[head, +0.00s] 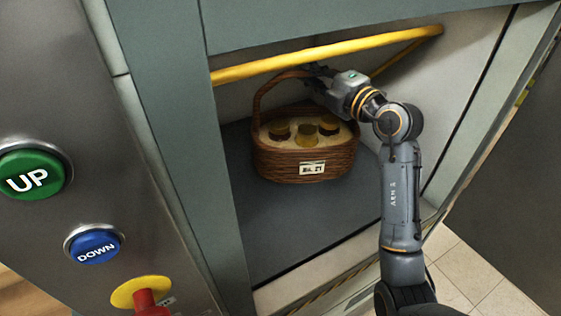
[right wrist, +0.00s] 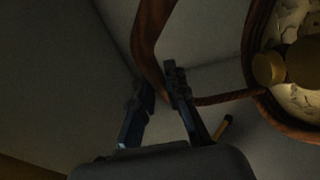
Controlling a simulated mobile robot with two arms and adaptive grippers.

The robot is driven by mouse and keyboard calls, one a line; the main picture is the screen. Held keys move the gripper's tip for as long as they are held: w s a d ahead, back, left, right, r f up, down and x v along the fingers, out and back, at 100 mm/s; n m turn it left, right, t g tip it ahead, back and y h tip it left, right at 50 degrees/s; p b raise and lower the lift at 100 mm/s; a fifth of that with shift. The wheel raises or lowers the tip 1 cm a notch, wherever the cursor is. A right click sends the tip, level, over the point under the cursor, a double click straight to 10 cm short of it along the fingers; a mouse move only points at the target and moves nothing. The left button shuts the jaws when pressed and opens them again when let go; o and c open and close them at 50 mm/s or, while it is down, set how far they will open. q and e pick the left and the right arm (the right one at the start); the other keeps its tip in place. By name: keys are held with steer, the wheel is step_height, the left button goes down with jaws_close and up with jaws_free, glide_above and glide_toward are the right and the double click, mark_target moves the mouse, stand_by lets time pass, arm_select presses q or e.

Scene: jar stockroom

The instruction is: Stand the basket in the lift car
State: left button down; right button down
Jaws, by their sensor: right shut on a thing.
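The brown wicker basket (head: 275,162) is upright inside the lift car (head: 280,232), over its dark floor. It holds several jars with dark and yellowish lids on a pale lining, and a white label is on its front. I cannot tell whether its base touches the floor. My right gripper (head: 312,72) is shut on the basket's arched handle near the top. In the right wrist view the fingers (right wrist: 163,88) close at the handle (right wrist: 148,38), with the basket's rim (right wrist: 258,75) at the right. My left gripper is not in view.
A yellow rail (head: 290,67) crosses the car above the basket. A panel at left carries a green UP button (head: 30,174), a blue DOWN button (head: 95,247) and a red knob (head: 148,300). The car floor in front of the basket is clear.

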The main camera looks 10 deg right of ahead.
steer(key=shift+w+a+r, duration=0.1)
steer(key=shift+w+r, duration=0.2)
glide_above(304, 125)
step_height(304, 125, down, 5)
steer(key=shift+w+f, duration=0.1)
steer(key=shift+f, duration=2.25)
steer(key=shift+w, duration=0.1)
steer(key=shift+f, duration=0.1)
steer(key=c, duration=1.5)
jaws_free()
steer(key=shift+f, duration=0.2)
steer(key=shift+o, duration=0.7)
steer(key=shift+r, duration=0.1)
steer(key=b+v, duration=0.1)
steer(key=v, duration=1.1)
steer(key=shift+b, duration=0.4)
